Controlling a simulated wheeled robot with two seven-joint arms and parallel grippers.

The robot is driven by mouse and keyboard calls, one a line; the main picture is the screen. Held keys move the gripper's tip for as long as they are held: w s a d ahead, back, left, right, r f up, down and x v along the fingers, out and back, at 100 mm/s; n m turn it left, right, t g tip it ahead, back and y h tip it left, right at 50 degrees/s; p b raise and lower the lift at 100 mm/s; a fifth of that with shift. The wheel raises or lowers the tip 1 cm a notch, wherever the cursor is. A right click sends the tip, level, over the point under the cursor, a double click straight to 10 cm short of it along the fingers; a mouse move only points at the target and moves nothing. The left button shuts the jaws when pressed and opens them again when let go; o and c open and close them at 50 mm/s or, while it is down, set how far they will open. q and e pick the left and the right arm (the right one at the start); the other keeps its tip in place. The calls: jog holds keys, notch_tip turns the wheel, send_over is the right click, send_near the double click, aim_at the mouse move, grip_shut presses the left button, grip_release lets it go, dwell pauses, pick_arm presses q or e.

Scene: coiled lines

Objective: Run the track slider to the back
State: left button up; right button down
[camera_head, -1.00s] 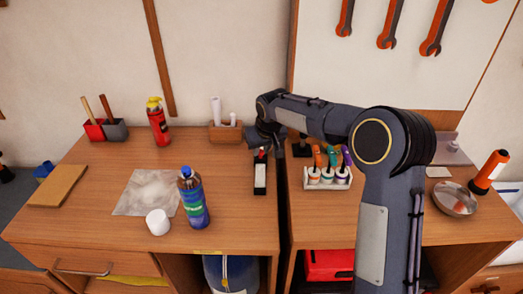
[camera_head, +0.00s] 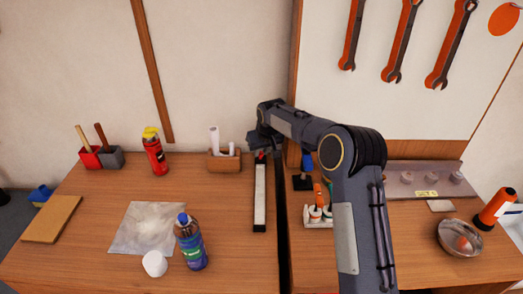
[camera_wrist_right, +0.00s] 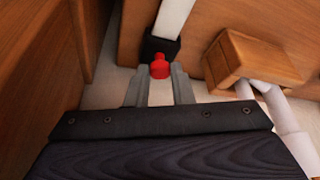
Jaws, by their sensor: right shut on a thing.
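The track slider is a long white track (camera_head: 260,195) with dark ends, lying front to back on the left wooden bench. Its red knob (camera_head: 261,156) is at the far, back end of the track. My right gripper (camera_head: 260,150) is over that end and partly hides it. In the wrist view, my right gripper's two fingers (camera_wrist_right: 160,78) are shut on the red knob (camera_wrist_right: 160,66), beside a black block (camera_wrist_right: 160,48) at the end of the white track (camera_wrist_right: 175,18). My left gripper is not in view.
A wooden holder with white rolls (camera_head: 224,160) stands just left of the track's back end. The wall is close behind.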

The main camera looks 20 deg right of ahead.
aim_at(261, 155)
jog(key=c, duration=1.3)
grip_release()
jog(key=shift+o, duration=0.2)
jog(key=shift+r, duration=0.1)
jog(key=shift+r, duration=0.25)
notch_tip(261, 155, up, 3)
jog(key=shift+s+f, duration=0.1)
jog(key=s+a+r+b, duration=0.3)
jog(key=s+r, duration=0.6)
jog(key=s, duration=0.4)
jog(key=shift+s+a+r+b, duration=0.15)
jog(key=shift+a+r+b, duration=0.15)
jog(key=shift+a, duration=0.2)
